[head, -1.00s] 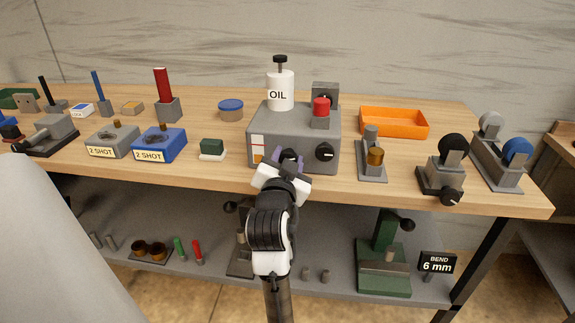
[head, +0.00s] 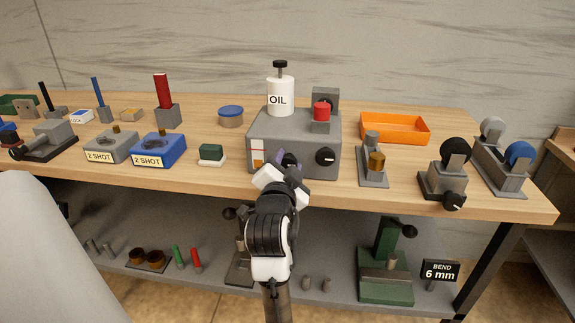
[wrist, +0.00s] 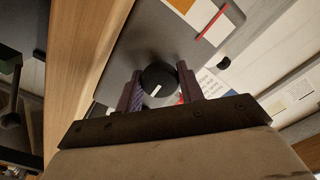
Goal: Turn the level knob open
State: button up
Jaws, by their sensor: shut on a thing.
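A grey machine box (head: 300,130) stands near the front edge of the bench. Its front has a level gauge (head: 257,157) with an orange patch and a red line. A dark round knob (head: 291,160) sits to the right of the gauge, partly hidden by my gripper (head: 287,162). In the wrist view my gripper (wrist: 160,88) is shut on this knob (wrist: 157,77), with one purple finger at each side. A short white mark shows on the knob's face. The gauge also shows in the wrist view (wrist: 205,20).
A second black knob (head: 326,157) is to the right on the same front. A white OIL bottle (head: 281,98) and a red button (head: 321,111) are on top. An orange tray (head: 395,130) and a brass-coloured part on a stand (head: 376,163) stand right; a green block (head: 211,153) stands left.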

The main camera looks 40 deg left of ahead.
jog(key=o, duration=1)
jog(key=shift+s, duration=0.1)
jog(key=b+v, duration=0.1)
jog(key=v, duration=0.2)
jog(key=b+v, duration=0.4)
jog(key=v, duration=0.1)
jog(key=shift+s+d+f, duration=0.2)
jog(key=shift+f, duration=0.05)
